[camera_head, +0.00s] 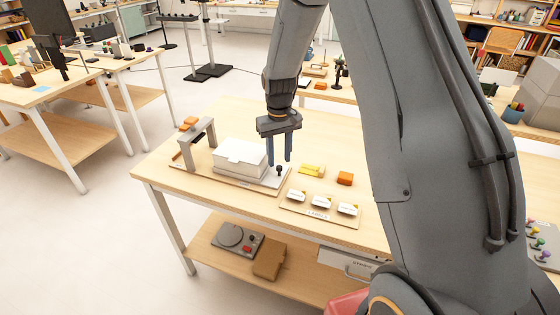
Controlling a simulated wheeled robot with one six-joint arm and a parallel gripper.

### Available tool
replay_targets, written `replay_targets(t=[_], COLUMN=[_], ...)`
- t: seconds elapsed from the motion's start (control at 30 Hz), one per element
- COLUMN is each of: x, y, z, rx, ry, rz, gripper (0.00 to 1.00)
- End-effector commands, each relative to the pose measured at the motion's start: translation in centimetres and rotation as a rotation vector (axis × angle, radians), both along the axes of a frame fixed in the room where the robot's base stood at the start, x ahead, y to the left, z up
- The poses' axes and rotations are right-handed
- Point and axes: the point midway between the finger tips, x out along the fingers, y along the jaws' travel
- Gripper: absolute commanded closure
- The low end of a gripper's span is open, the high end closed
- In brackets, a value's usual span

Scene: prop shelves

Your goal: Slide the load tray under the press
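A grey arch-shaped press (209,126) stands at the left end of a long flat base on the wooden table. The load tray (264,180) lies on that base to the right of the press, with a white box-like load (240,157) on top. A small dark knob (279,171) stands up at the tray's right end. My gripper (280,162) points down over this right end, its two dark fingers apart. The knob shows just below and between the fingertips; I cannot tell whether they touch it.
A board with several white labelled pieces (320,212) lies in front on the table. A small orange piece (189,122) lies behind the press. The lower shelf holds a grey device (237,238).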

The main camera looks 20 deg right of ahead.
Motion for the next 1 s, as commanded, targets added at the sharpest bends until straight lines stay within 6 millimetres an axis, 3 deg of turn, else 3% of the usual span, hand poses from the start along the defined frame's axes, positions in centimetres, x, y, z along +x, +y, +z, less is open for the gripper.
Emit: replay_targets(t=[0.23, 0.6, 0.8, 1.0], x=[-0.1, 0.0, 0.0, 0.0], y=[0.0, 0.0, 0.0, -0.2], z=[-2.4, -2.9, -2.9, -2.9], rx=[0.0, 0.0, 0.0, 0.0], ry=[0.001, -0.002, -0.001, -0.001], rz=[0.0, 0.0, 0.0, -0.001], gripper=[0.64, 0.64, 0.98, 1.0])
